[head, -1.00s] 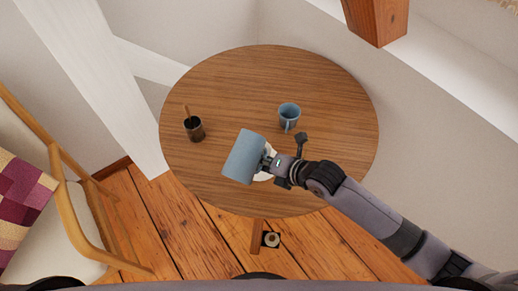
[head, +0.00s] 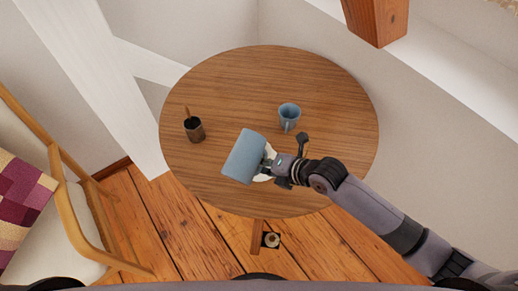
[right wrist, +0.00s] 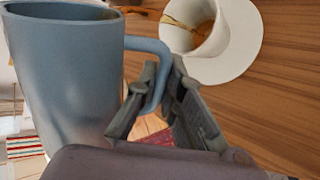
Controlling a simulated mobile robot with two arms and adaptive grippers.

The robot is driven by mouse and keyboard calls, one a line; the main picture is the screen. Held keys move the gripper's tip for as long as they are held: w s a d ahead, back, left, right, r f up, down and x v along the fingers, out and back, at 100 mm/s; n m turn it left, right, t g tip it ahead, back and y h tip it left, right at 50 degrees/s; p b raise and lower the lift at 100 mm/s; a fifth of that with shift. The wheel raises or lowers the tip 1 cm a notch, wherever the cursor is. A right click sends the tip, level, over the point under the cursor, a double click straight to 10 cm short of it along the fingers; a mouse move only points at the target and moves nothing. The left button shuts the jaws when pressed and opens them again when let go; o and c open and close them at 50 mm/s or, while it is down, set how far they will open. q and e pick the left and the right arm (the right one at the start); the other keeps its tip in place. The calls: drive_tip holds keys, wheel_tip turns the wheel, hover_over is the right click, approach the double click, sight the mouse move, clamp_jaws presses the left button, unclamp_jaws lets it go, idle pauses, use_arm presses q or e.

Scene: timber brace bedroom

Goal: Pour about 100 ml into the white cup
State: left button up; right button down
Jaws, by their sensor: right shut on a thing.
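A blue-grey jug (head: 243,157) is tilted well over above the near part of the round table (head: 225,90). My right gripper (head: 273,167) is shut on its handle; the grip also shows in the right wrist view (right wrist: 158,100). The white cup (right wrist: 190,42) stands on a white saucer (right wrist: 240,50) and holds some brown liquid. A thin brown streak between the jug's rim and the cup looks like poured liquid. In the head view the cup and saucer are mostly hidden under the jug and gripper. My left gripper is not in view.
A blue mug (head: 289,113) stands behind the jug to the right. A dark cup (head: 194,129) with a stick-like item in it stands at the left. A chair (head: 60,190) is left of the table. The table's back is clear.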

drive_tip(key=shift+w+r, duration=0.1)
drive_tip(key=shift+r, duration=0.1)
idle(0.6)
drive_tip(key=shift+s+a+r+m+g, duration=0.1)
drive_tip(key=shift+s+r+m+g, duration=0.05)
drive_tip(key=shift+s+m+g, duration=0.15)
idle(0.6)
drive_tip(key=shift+s+a+f, duration=0.1)
drive_tip(key=shift+s+f, duration=0.1)
drive_tip(key=shift+f, duration=0.1)
drive_tip(key=shift+s+f+n+t, duration=0.1)
drive_tip(key=shift+f+n+t, duration=0.1)
drive_tip(key=shift+n+t, duration=0.3)
drive_tip(key=shift+w+r+t, duration=0.2)
drive_tip(key=shift+r+t, duration=0.2)
drive_tip(key=shift+r, duration=0.25)
drive_tip(key=shift+r+n, duration=0.1)
drive_tip(key=shift+n, duration=0.2)
drive_tip(key=shift+w+d+f+n+t+h+b, duration=0.25)
drive_tip(key=shift+w+f+n+t, duration=0.2)
drive_tip(key=shift+t, duration=0.25)
drive_tip(key=shift+r, duration=0.1)
